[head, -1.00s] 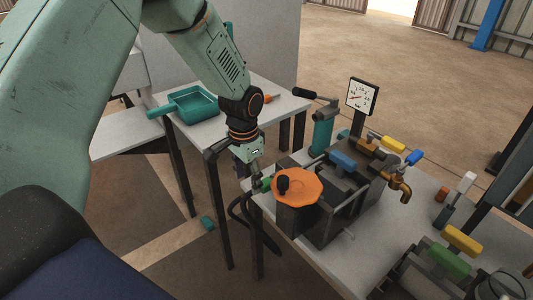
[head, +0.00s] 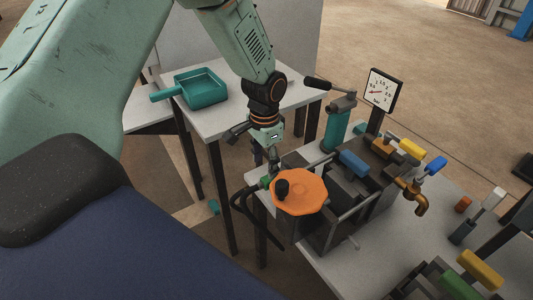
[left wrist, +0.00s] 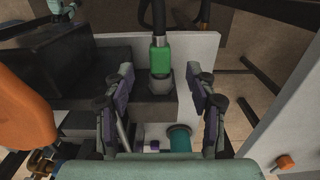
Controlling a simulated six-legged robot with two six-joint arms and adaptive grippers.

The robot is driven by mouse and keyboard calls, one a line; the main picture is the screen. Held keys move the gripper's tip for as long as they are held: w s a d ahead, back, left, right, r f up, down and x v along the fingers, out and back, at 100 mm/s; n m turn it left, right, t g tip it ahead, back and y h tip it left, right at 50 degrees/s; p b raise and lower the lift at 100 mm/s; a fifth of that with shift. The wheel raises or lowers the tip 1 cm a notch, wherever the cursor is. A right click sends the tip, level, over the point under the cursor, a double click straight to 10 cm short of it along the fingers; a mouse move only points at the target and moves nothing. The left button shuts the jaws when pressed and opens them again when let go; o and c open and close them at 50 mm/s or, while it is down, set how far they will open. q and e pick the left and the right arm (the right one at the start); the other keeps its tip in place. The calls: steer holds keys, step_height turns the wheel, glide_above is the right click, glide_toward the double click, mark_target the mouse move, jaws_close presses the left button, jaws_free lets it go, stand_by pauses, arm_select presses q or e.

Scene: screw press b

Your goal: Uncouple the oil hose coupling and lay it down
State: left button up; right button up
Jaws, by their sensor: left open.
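The oil hose coupling (left wrist: 161,58) is a green sleeve on the end of a black hose (left wrist: 158,18). In the left wrist view it sits on a dark round fitting at the press block. In the head view the coupling (head: 265,182) shows small beside the orange handwheel (head: 299,192), and the hose (head: 240,207) loops down past the table edge. My left gripper (left wrist: 161,74) is open, its fingers on either side of the fitting and coupling in the wrist view, with gaps. In the head view the gripper (head: 273,160) points down just above the coupling; its fingertips are hard to make out. My right gripper is not in view.
The press (head: 350,190) and a pressure gauge (head: 383,91) stand on the right table. A teal tray (head: 202,90) stands on the side table (head: 212,123), which has bare space.

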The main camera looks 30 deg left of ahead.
mark_target(264, 180)
arm_select(q)
step_height(264, 180, down, 6)
steer(key=shift+b, duration=0.35)
steer(key=shift+s+d+r, duration=0.1)
steer(key=shift+s+r, duration=0.05)
steer(key=c, duration=0.4)
jaws_close()
stand_by(0.4)
